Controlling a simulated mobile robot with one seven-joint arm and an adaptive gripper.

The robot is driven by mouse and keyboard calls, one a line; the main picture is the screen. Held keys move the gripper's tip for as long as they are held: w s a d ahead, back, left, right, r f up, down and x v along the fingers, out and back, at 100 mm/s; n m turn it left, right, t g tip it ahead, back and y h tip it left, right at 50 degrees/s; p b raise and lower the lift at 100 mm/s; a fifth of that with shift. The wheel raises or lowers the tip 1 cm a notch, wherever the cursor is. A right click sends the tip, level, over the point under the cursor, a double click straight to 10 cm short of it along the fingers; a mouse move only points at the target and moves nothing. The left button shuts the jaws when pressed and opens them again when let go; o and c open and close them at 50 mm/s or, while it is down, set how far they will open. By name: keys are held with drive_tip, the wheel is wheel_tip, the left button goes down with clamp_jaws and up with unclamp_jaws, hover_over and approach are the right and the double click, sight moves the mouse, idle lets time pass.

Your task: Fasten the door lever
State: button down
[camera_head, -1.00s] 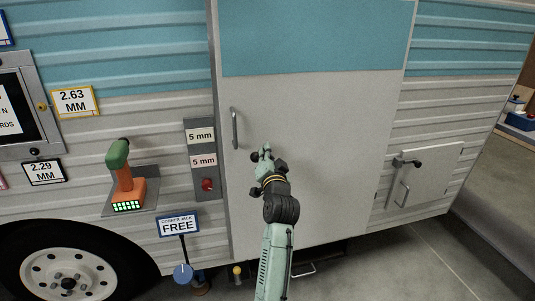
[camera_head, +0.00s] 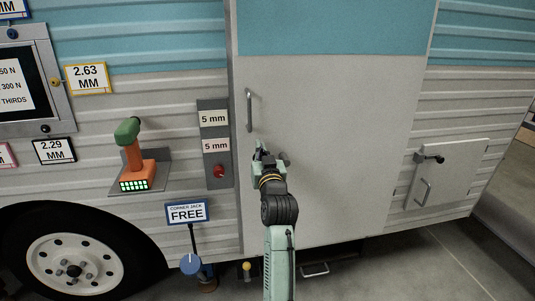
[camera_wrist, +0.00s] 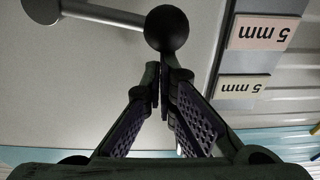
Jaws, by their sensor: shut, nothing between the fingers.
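A lever with a black ball knob (camera_wrist: 167,28) and a grey metal rod (camera_wrist: 100,14) shows in the wrist view, its round pivot (camera_wrist: 40,9) at the upper left. It is mounted on the pale camper door (camera_head: 330,130). In the head view my gripper (camera_head: 259,150) is in front of the door's left edge, below the vertical grab handle (camera_head: 249,110), and largely hides the lever. In the wrist view my gripper (camera_wrist: 160,72) is shut and empty, fingertips right by the ball. I cannot tell whether they touch it.
Left of the door is a grey strip with two "5 mm" labels (camera_head: 215,119) and a red button (camera_head: 219,171). An orange and green power tool (camera_head: 132,155) stands on a shelf. A small hatch (camera_head: 447,172) with a black latch is at right.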

drive_tip(key=shift+s+a+f+n+b, duration=0.1)
drive_tip(key=shift+a+f+n+b, duration=0.25)
drive_tip(key=shift+f+n+b, duration=0.2)
drive_tip(key=shift+s+a+f+n+b, duration=0.1)
drive_tip(key=shift+a+f+n+b, duration=0.2)
drive_tip(key=shift+f+n, duration=0.25)
drive_tip(key=shift+f, duration=0.15)
drive_tip(key=s+d+r+p, duration=0.1)
drive_tip(key=s+r, duration=0.1)
drive_tip(key=s, duration=0.7)
drive_tip(key=shift+d+r, duration=0.25)
drive_tip(key=shift+d, duration=0.1)
